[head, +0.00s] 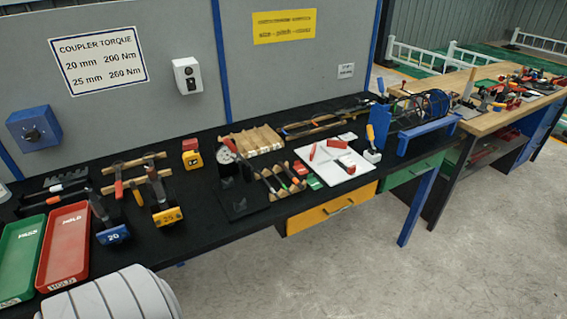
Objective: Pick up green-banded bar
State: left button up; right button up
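Several short dark bars lie side by side on a small wooden rack (278,193) near the front edge of the black bench, left of the white board. One of them appears to carry a green band, and I take it as the green-banded bar (284,181). It is small in the picture, so the band is hard to make out. Neighbouring bars show red or orange marks. Neither of my grippers is in view.
A dark stand with a dial gauge (228,152) rises just left of the bars. The white board (335,160) with red items lies to the right. Red (63,246) and green (20,260) trays sit at the left. A blue-framed cage (420,115) stands farther right.

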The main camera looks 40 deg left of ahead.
aim_at(282, 183)
jog(key=u, duration=0.6)
jog(key=i, duration=0.65)
jog(key=u, duration=0.7)
